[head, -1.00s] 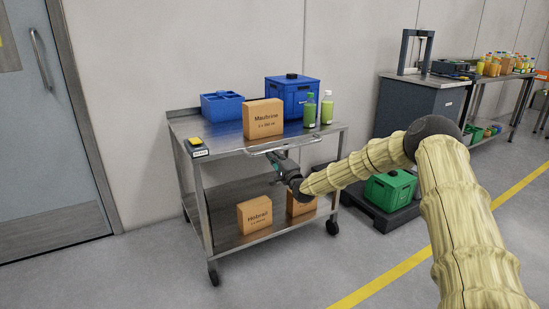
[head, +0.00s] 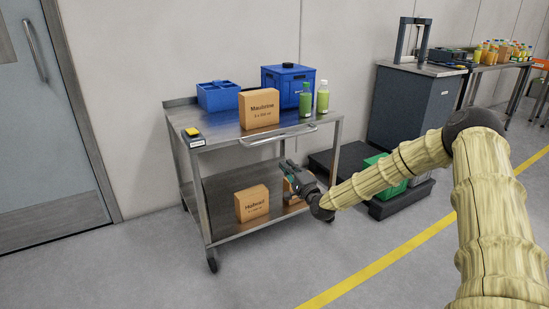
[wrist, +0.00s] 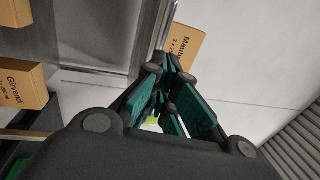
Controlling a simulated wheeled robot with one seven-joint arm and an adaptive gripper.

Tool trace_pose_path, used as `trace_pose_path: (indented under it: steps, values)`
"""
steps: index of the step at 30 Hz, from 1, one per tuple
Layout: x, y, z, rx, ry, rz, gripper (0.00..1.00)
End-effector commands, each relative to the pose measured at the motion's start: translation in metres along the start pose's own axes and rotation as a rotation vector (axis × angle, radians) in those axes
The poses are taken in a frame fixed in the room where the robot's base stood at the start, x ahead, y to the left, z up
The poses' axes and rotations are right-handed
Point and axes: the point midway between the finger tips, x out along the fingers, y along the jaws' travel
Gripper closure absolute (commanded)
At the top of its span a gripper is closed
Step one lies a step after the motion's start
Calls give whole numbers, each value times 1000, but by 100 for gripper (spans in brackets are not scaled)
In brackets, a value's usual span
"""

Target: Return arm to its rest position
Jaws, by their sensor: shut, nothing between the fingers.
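My gripper (head: 286,168) is in front of the steel cart, just below the level of its top shelf and right of the middle. It is shut and empty. In the wrist view its dark green finger pads (wrist: 168,98) come together at the tips. My arm, in a pale ribbed cover, reaches in from the right of the head view. The gripper hides part of a carton on the lower shelf behind it.
The steel cart (head: 203,150) carries a Maubrine carton (head: 259,109), a blue crate (head: 288,85), a blue divided tray (head: 219,97) and two bottles (head: 306,100). A Holwell carton (head: 251,203) is below. A green crate (head: 385,178) sits on a black pallet (head: 402,203). Floor in front is clear.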

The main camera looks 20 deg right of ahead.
Motion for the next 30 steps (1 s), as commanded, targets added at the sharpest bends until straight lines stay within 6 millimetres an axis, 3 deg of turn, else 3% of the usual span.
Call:
trace_pose_path:
  steps: [8, 14, 23, 30]
  values:
    - [-6, 9, 10, -10, -10, 23, 100]
    - [-32, 65, 71, -87, -74, 175, 100]
    - [-126, 169, 176, -277, -242, 485, 100]
    - [-232, 232, 238, -450, -420, 727, 100]
